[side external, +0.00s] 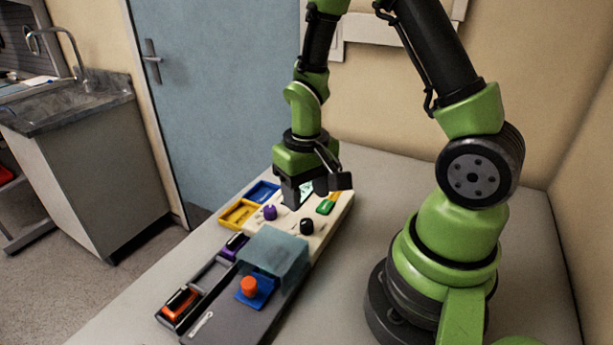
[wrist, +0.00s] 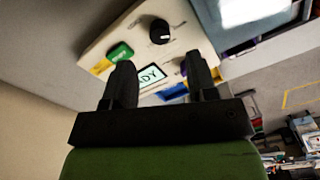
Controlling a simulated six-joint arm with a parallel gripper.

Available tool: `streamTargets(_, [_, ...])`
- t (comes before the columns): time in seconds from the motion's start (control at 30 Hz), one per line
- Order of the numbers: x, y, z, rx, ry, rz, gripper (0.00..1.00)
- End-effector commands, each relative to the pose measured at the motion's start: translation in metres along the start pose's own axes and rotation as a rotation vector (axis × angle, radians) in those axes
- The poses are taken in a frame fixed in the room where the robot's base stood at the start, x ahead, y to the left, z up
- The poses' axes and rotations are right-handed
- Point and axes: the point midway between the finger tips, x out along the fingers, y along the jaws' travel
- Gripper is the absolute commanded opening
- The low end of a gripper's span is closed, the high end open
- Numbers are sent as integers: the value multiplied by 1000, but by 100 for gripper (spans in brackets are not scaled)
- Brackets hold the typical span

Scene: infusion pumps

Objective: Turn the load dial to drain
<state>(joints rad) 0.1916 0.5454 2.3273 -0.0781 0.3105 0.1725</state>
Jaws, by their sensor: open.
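A cream pump panel (side external: 318,226) carries a black knob (side external: 307,226) and a purple knob (side external: 270,212). I cannot read which knob is the load dial. My gripper (side external: 293,203) is above the panel's far part, pointing down, and hides part of it. In the wrist view my gripper (wrist: 158,62) is open, with nothing between its fingers. The black knob (wrist: 160,31) stands apart, beyond the fingertips, with a white line on its top. The purple knob shows only as a sliver beside the right finger, mostly hidden.
A green button (side external: 325,207) and a lit screen (wrist: 152,77) sit on the panel. Yellow (side external: 238,214) and blue (side external: 262,191) trays lie beside it. A translucent cover (side external: 272,256) and an orange knob on a blue base (side external: 249,287) are nearer the camera.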

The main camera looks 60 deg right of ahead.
Motion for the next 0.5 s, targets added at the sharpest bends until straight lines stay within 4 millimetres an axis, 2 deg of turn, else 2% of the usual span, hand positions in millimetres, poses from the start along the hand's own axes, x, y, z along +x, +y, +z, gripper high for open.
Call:
streamTargets(0.1, [-18,0,-1,-1,5,-1,53])
streamTargets(0.2, [-27,0,0,0,3,-1,53])
streamTargets(0.5, [-33,0,0,-1,0,0,53])
